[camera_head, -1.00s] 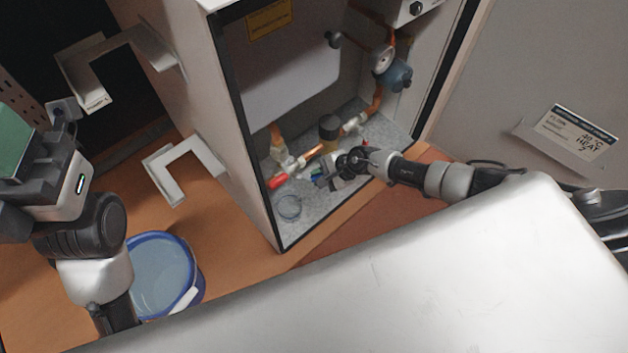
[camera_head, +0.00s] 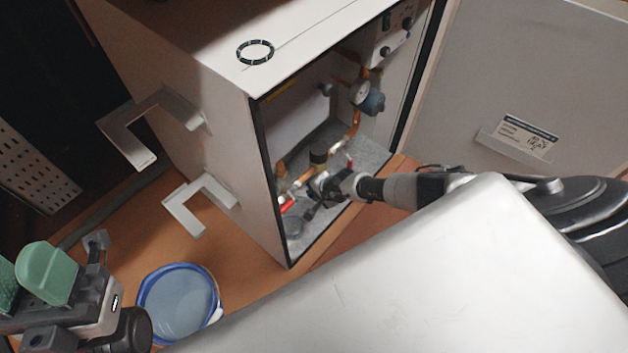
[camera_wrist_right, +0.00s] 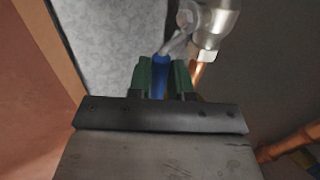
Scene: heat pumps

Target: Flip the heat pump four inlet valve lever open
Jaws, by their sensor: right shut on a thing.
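The heat pump cabinet (camera_head: 205,110) stands open at the front, with copper pipes and valves inside. My right gripper (camera_head: 313,192) reaches into the low part of the cabinet. In the right wrist view its green fingertips (camera_wrist_right: 161,76) are shut on the blue valve lever (camera_wrist_right: 159,77). The lever joins a pale metal valve (camera_wrist_right: 212,22) on a copper pipe by a bent silver arm. A red lever (camera_head: 287,205) shows to the left of the gripper in the head view. My left gripper (camera_head: 30,275), with green pads, is at the lower left, away from the cabinet; its opening is unclear.
A blue-rimmed bucket (camera_head: 180,300) stands on the orange-brown floor, left of the cabinet. Two white brackets (camera_head: 150,125) (camera_head: 195,205) stick out from the cabinet's side. The open door (camera_head: 530,70) is at the right.

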